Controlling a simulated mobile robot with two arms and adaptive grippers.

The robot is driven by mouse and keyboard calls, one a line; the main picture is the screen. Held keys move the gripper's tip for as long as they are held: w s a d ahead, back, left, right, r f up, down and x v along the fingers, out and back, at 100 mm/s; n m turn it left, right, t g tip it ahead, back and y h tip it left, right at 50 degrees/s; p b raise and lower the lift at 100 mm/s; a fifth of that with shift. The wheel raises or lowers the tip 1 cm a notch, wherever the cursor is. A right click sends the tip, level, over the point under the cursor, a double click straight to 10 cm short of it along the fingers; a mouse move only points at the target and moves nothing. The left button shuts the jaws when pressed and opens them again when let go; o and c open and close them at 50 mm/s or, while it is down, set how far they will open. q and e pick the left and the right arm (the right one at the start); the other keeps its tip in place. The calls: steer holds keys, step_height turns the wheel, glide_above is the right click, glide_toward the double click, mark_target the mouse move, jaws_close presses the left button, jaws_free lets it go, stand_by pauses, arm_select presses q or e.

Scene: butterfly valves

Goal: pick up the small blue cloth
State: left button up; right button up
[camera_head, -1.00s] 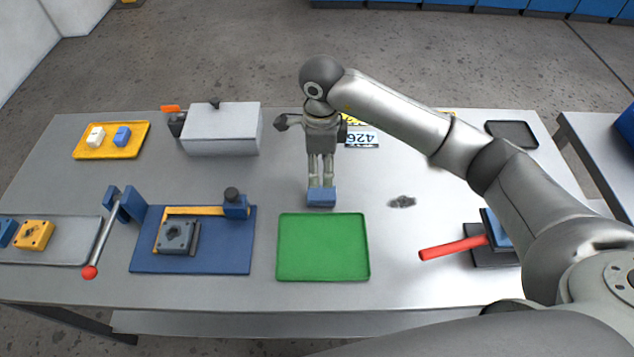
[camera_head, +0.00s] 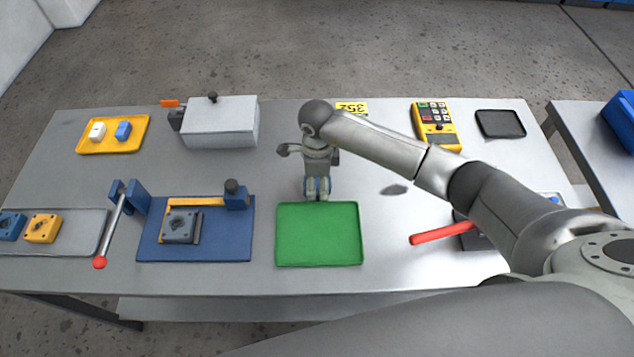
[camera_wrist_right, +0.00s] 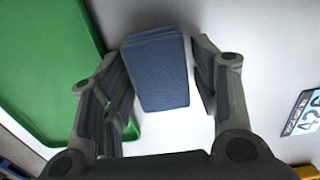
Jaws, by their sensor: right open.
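The small blue cloth (camera_wrist_right: 157,72) is a folded, block-shaped stack on the grey table, just behind the green tray. In the wrist view it lies between the two open fingers of my right gripper (camera_wrist_right: 165,90), with a gap on the right-hand finger's side. In the head view my right gripper (camera_head: 317,192) points down over the cloth, and its fingers hide most of it. I cannot tell whether the left-hand finger touches it. My left gripper is not in view.
The green tray (camera_head: 319,258) is empty, close in front of the gripper. A blue mat (camera_head: 225,250) with a grey block lies left; a grey box (camera_head: 222,122) stands behind. A red-handled lever (camera_head: 440,234) is at right, a yellow meter (camera_head: 436,127) behind it.

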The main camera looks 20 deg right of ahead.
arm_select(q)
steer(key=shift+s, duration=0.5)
arm_select(e)
steer(key=c, duration=0.6)
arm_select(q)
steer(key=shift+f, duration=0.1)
